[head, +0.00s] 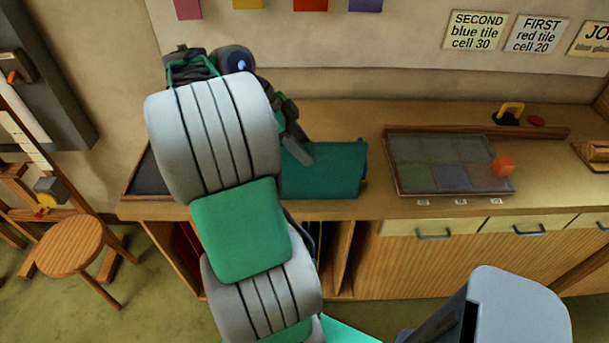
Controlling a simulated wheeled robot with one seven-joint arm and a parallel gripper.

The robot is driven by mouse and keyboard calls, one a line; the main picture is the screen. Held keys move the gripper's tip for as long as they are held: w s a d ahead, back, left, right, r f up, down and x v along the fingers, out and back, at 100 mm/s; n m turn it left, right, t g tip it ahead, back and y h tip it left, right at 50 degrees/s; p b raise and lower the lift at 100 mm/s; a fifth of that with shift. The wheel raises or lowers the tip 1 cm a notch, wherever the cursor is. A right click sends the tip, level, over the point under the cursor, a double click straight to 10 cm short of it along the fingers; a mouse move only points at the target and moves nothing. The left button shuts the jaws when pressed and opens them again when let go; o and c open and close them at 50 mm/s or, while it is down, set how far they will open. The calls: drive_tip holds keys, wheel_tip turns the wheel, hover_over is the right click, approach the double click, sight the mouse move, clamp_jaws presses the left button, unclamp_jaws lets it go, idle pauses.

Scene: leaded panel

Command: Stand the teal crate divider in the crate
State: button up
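A flat teal panel (325,172), which looks like the teal crate divider, shows at the bench's front edge, right of my arm. Its left part is hidden behind my arm. My gripper (298,150) is dark and mostly hidden behind my own arm links; a dark finger-like part overlaps the panel's upper left corner. I cannot tell whether it grips the panel or only lies in front of it. No crate can be made out for certain; open wooden compartments (340,250) under the bench, with upright coloured edges, are partly covered by my arm.
A dark wood-edged tray (147,182) is partly behind my arm. A wooden stool (70,247) stands at left. The right end of the bench has some clear room.

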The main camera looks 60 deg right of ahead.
sight(306, 173)
drive_tip(key=x, duration=0.4)
drive_tip(key=shift+s+f, duration=0.15)
drive_tip(key=shift+c, duration=0.2)
clamp_jaws()
drive_tip(key=shift+d, duration=0.1)
idle(0.9)
